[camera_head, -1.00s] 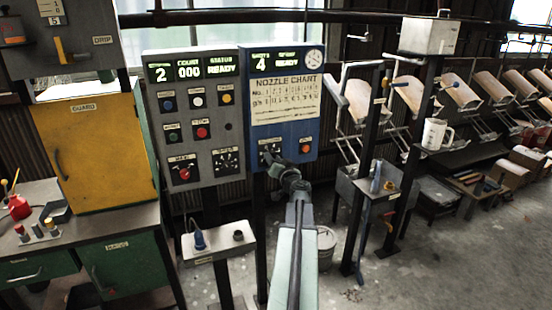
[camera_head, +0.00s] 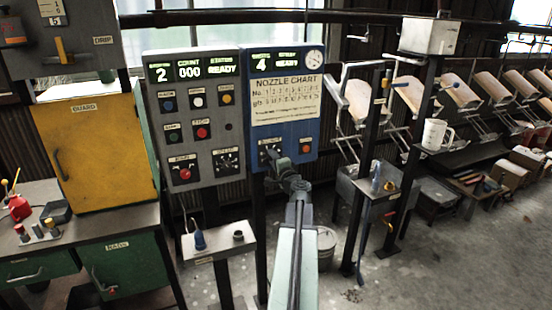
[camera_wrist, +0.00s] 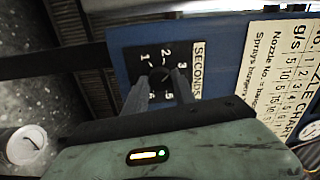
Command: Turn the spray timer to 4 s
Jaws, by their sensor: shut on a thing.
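The spray timer is a small black dial plate (camera_head: 264,145) at the lower left of the blue panel (camera_head: 286,145). In the wrist view its plate (camera_wrist: 143,57) carries the numbers 1, 2 and 3 on its upper side, 5 on its lower side, and a "SECONDS" label. My gripper (camera_wrist: 162,84) has its two fingers shut on the timer's dark knob (camera_wrist: 160,74). The fingers partly hide the knob and some numbers. I cannot tell which number the knob points at. In the head view my gripper (camera_head: 276,162) reaches the dial and hides part of it.
The blue panel also has a lit display (camera_head: 274,62) reading 4 and READY, a nozzle chart (camera_head: 285,97) and an orange-red button (camera_head: 305,149). A grey control panel (camera_head: 196,120) stands close on the left. A small stand (camera_head: 218,243) is below it.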

